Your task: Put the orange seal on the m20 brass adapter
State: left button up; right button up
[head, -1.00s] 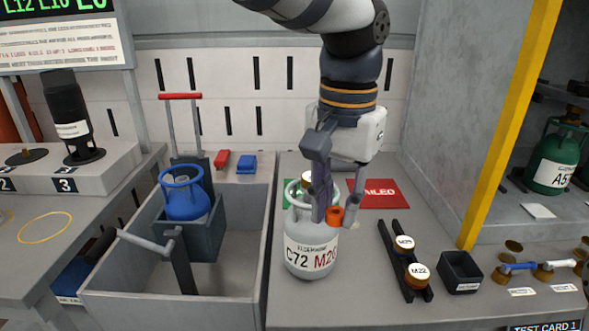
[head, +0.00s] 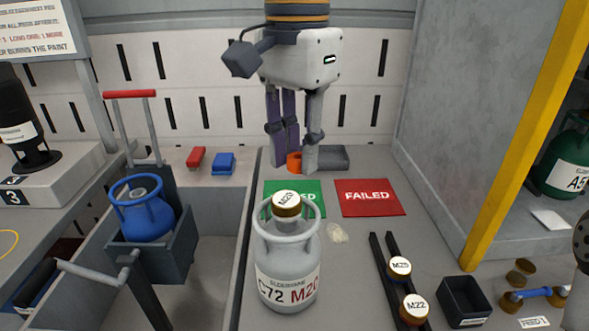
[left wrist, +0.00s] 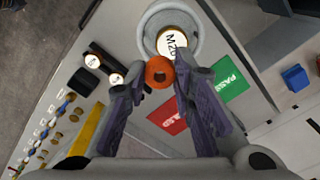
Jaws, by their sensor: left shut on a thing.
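The orange seal (head: 294,161) is a small ring between the fingertips of my left gripper (head: 295,165), which is shut on it. The left wrist view also shows the seal (left wrist: 159,71). The brass adapter (head: 287,204), its white top marked M20, sits on the grey cylinder (head: 287,272) labelled C72 M20, which stands upright on the bench. In the head view the gripper is above and behind the adapter, with clear space between. In the left wrist view the adapter (left wrist: 173,42) shows just beyond the seal.
Green (head: 308,190) and red (head: 369,197) mats lie behind the cylinder. A black rack (head: 388,262) with M25 and M22 adapters and a black bin (head: 465,298) stand right. A sunken trough with a cart holding a blue cylinder (head: 146,216) is left.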

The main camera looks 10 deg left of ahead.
aim_at(286, 199)
pick_arm(q)
jog(key=f, duration=0.1)
jog(key=a+f, duration=0.1)
jog(key=f, duration=0.3)
jog(key=shift+a, duration=0.4)
jog(key=shift+w+d+f, duration=0.1)
jog(key=shift+f, duration=0.1)
jog(key=o, duration=0.8)
jog(key=shift+c, duration=0.2)
notch_tip(286, 199, up, 12)
